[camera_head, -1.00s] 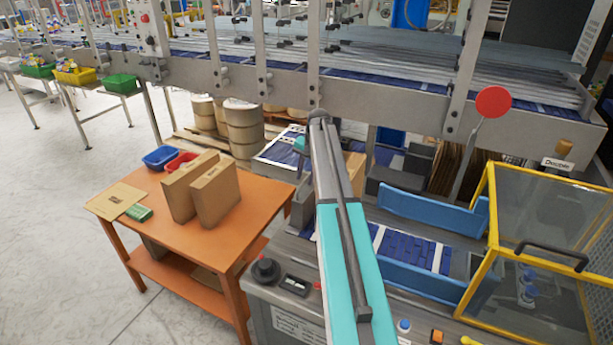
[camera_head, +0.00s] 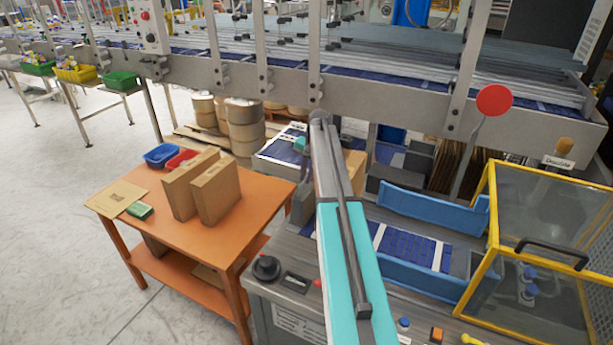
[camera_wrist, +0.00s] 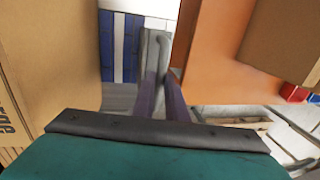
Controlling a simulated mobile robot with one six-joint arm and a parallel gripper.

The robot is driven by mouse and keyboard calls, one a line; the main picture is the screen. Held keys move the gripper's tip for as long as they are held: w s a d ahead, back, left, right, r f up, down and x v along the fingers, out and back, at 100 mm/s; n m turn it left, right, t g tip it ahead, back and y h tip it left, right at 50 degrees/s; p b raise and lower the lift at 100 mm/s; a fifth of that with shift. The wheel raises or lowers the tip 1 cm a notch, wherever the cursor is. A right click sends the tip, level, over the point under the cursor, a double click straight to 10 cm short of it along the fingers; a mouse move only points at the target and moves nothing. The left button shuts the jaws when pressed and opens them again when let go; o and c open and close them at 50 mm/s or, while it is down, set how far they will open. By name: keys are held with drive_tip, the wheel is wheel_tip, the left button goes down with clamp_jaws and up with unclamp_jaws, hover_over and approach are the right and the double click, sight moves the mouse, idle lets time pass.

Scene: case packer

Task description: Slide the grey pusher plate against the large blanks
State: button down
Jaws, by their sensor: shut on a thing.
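In the wrist view my gripper (camera_wrist: 160,88) has its two dark fingers close together on a narrow grey upright piece (camera_wrist: 154,48), which looks like part of the pusher plate. A large brown cardboard face with printing, apparently the large blanks (camera_wrist: 45,60), fills the left side of that view. A strip of blue belt shows between the blanks and the grey piece, so they look apart there; depth is unclear. In the head view a brown cardboard edge (camera_head: 356,168) shows just right of my arm.
An orange table (camera_head: 255,205) with two brown boxes (camera_head: 205,188), a blue bin (camera_head: 161,155) and a red bin stands at left. Blue guide rails (camera_head: 432,209) and a yellow-framed guard (camera_head: 490,225) lie right. The long conveyor frame (camera_head: 400,95) crosses behind.

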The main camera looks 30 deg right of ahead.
drive_tip(key=s+d+b, duration=0.1)
drive_tip(key=s+d, duration=0.2)
drive_tip(key=s, duration=0.3)
drive_tip(key=shift+d, duration=0.25)
drive_tip(key=shift+w, duration=0.1)
drive_tip(key=c, duration=1.8)
unclamp_jaws()
drive_tip(key=shift+o, duration=0.2)
drive_tip(key=shift+r, duration=0.15)
wheel_tip(320, 180, up, 13)
drive_tip(key=s+d+b, duration=0.1)
drive_tip(key=s+b, duration=0.1)
drive_tip(key=b, duration=0.2)
drive_tip(key=shift+s+d+r, duration=0.15)
drive_tip(key=shift+s, duration=0.05)
